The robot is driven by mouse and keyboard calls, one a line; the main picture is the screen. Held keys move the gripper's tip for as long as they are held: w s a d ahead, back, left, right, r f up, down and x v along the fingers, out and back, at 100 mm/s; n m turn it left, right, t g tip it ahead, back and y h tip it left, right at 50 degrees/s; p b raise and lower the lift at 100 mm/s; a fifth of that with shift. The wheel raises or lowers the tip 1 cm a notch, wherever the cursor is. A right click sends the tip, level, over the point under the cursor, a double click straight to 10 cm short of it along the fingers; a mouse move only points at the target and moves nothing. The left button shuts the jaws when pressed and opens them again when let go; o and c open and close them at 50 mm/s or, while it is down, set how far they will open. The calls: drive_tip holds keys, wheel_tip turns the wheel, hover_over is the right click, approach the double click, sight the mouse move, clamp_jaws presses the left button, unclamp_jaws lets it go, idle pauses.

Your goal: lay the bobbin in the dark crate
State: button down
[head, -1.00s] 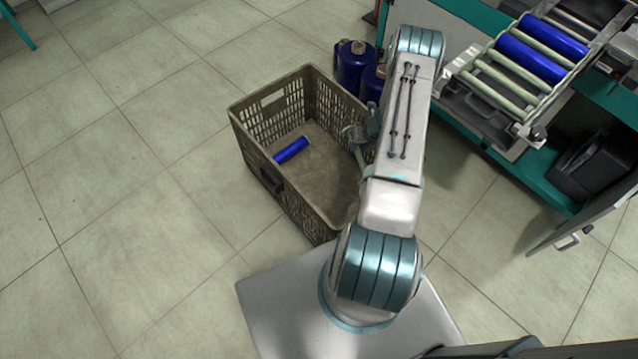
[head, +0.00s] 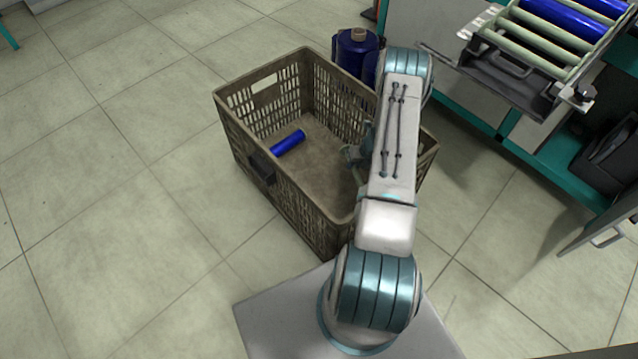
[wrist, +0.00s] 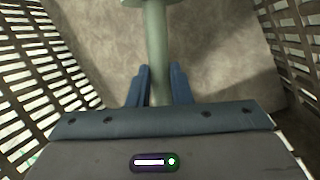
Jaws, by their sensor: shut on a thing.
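The dark crate (head: 298,208) is a brown-grey slatted box on the floor, left of my arm. My gripper (head: 357,158) is inside the crate's outline, at its right side, partly hidden by my arm. In the wrist view my gripper (wrist: 160,72) is shut on the pale grey-green bobbin (wrist: 156,42), with its thin shaft between the fingers and a wider flange at the top edge. Crate walls show on both sides there, with the crate floor behind the bobbin. I cannot tell whether the bobbin touches the floor.
A small blue roll (head: 288,142) lies in the left part of the crate. A roller rack (head: 530,45) with blue rolls is at the upper right, above a teal-edged bench. The tiled floor at left is clear.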

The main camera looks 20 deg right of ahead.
drive_tip(key=shift+f+b, duration=0.35)
drive_tip(key=shift+f, duration=0.35)
drive_tip(key=b, duration=0.5)
approach(318, 182)
drive_tip(key=shift+w+a+f, duration=0.25)
drive_tip(key=shift+w+a, duration=0.15)
drive_tip(key=shift+w, duration=0.3)
drive_tip(key=shift+f+b, duration=0.9)
drive_tip(key=shift+f, duration=1)
